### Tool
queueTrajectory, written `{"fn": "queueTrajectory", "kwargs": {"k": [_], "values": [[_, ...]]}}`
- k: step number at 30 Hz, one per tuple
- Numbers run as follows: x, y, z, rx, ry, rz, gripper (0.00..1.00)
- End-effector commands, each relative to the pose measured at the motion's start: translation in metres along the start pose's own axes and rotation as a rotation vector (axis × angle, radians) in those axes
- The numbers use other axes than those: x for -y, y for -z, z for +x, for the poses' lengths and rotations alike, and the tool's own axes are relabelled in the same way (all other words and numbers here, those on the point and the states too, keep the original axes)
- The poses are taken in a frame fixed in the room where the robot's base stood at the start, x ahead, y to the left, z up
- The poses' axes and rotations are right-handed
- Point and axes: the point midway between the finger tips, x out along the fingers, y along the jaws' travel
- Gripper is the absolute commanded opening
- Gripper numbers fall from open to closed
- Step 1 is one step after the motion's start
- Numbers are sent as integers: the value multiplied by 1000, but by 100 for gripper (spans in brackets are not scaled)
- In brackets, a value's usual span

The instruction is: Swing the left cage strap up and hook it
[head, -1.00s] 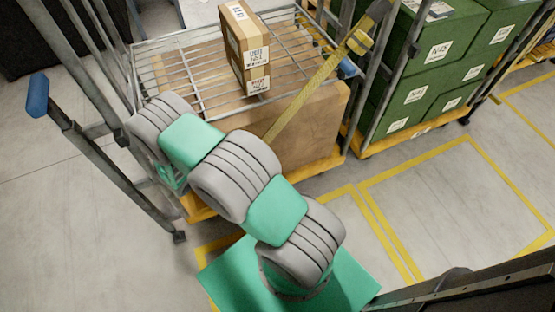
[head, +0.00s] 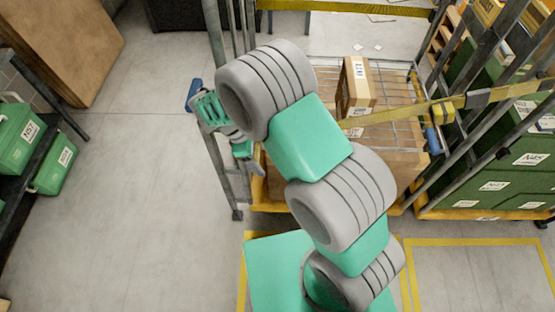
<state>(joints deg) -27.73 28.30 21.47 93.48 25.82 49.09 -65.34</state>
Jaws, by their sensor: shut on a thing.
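The left cage is a metal roll cage with a wire shelf (head: 405,88) over a large cardboard box. Its yellow strap (head: 385,116) runs from a buckle at the right post (head: 440,112) leftward, nearly level, and passes behind my arm. My teal gripper (head: 212,112) is at the cage's left post, near the blue handle (head: 193,95). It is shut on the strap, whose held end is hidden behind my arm. The hook on the left post cannot be made out.
A small carton (head: 357,85) stands on the wire shelf. A neighbouring cage with green boxes (head: 500,180) stands close at right. A rack with green bins (head: 20,135) and a big brown box (head: 65,45) are at left. The floor between is clear.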

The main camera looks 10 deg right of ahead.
Motion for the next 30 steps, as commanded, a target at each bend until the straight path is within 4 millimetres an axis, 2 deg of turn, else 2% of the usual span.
{"fn": "queueTrajectory", "kwargs": {"k": [1,6,19,20,25,30], "values": [[8,-2,-7,3,17,-9,8],[10,2,-20,-17,15,-15,8],[6,6,-32,-33,1,-19,8],[6,6,-32,-34,0,-19,84],[4,4,-30,-32,2,-14,96],[3,2,-28,-31,3,-8,96]]}}
